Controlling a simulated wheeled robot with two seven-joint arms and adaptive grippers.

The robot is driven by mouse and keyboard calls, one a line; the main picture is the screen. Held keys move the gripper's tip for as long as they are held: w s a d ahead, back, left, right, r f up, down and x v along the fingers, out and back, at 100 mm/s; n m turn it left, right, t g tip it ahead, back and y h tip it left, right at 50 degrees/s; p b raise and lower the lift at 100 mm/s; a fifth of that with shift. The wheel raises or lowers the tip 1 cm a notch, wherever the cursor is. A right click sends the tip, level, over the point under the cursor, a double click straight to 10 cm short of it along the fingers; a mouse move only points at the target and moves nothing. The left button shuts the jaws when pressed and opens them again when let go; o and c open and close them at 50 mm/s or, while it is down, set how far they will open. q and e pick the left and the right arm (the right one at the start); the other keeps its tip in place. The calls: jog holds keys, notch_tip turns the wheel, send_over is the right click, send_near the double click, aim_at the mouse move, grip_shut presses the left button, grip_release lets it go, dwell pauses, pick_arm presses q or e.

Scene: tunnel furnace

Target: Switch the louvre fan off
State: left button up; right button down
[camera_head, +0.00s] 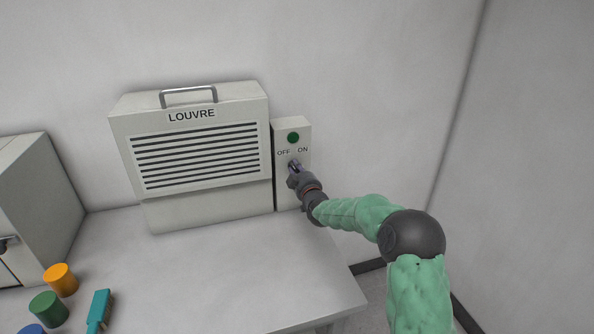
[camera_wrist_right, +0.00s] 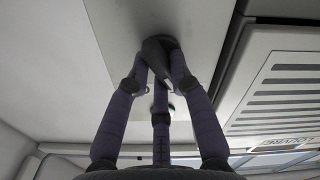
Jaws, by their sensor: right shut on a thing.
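The louvre fan (camera_head: 197,150) is a pale box with dark slats, a grey top handle and the label LOUVRE. To its right stands a narrow switch panel (camera_head: 291,190) with a green lamp (camera_head: 293,137) and the words OFF and ON. My right gripper (camera_head: 294,168) is at the panel just below these words, its fingers closed around a dark knob. In the right wrist view the fingers surround the dark knob (camera_wrist_right: 158,48) on the pale panel. The head view mostly hides the knob, so which word it points to cannot be told. My left gripper is out of view.
The pale table (camera_head: 230,270) is clear in front of the fan. A grey cabinet (camera_head: 40,205) stands at the left. A wall rises behind.

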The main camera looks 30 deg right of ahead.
jog(key=c, duration=1.1)
grip_release()
jog(key=v, duration=1.2)
